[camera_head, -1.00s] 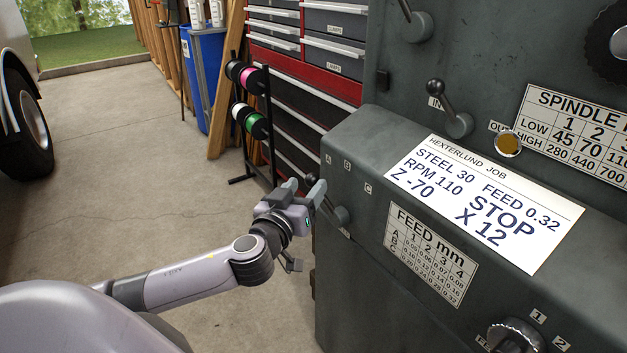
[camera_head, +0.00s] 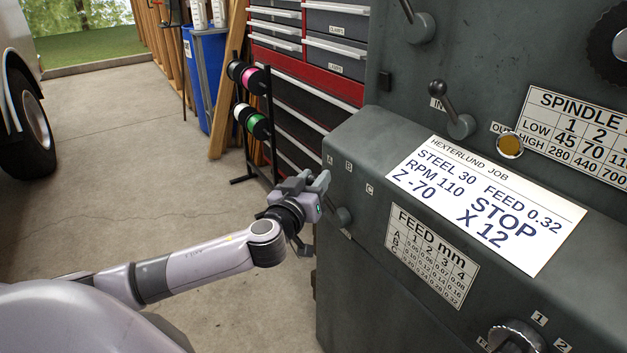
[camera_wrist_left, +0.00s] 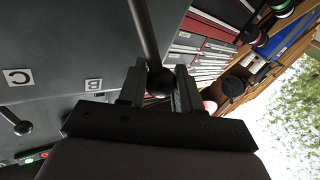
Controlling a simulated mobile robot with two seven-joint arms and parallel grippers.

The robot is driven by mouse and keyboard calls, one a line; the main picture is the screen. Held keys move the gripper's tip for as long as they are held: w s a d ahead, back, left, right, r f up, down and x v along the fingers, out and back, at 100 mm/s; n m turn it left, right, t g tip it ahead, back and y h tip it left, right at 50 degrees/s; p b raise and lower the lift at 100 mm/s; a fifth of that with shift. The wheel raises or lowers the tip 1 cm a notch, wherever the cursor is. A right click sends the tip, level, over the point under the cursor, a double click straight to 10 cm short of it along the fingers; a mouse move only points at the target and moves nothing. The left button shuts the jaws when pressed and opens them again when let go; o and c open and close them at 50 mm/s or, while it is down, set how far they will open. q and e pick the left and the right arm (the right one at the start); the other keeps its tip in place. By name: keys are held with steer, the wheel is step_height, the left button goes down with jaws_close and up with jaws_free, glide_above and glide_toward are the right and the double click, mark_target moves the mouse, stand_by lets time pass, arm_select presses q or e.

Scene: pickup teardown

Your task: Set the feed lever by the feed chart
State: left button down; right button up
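The feed lever (camera_head: 342,216) sits on the left end of the grey machine housing; its upper part is hidden behind my gripper in the head view. Letters A, B and C (camera_head: 369,189) are marked above it. My left gripper (camera_head: 314,180) is at the lever's end. In the left wrist view the lever's dark ball knob (camera_wrist_left: 160,82) sits between the fingers (camera_wrist_left: 158,90), which appear closed against it. The feed chart (camera_head: 432,255) has rows A to C and columns 1 to 4. The job card (camera_head: 487,203) reads feed 0.32. My right gripper is out of view.
A ribbed selector knob (camera_head: 514,337) with numbers beside it is at the lower right. Another lever (camera_head: 455,110) and a spindle chart (camera_head: 580,135) are on the upper panel. A spool rack (camera_head: 268,120) and drawer cabinet (camera_head: 315,75) stand behind.

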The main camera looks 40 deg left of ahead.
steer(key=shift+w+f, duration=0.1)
arm_select(q)
steer(key=shift+s+d+m+t+b, duration=0.25)
steer(key=shift+d+m+b, duration=0.2)
steer(key=shift+b, duration=0.7)
steer(key=shift+d+m+t+b, duration=0.25)
steer(key=shift+m+b, duration=0.1)
steer(key=shift+b, duration=0.25)
steer(key=s+d+m+t+h+b, duration=0.3)
steer(key=d+m+t+h+b, duration=0.2)
steer(key=m+b, duration=0.7)
steer(key=shift+d+m+b, duration=0.3)
steer(key=shift+d+b, duration=0.65)
steer(key=shift+d, duration=0.35)
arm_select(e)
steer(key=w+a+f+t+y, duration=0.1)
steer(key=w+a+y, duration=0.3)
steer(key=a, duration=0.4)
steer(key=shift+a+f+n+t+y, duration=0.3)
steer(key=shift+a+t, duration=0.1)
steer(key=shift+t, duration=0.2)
arm_select(q)
steer(key=shift+s+f, duration=0.1)
steer(key=shift+s, duration=0.05)
steer(key=c, duration=0.8)
jaws_free()
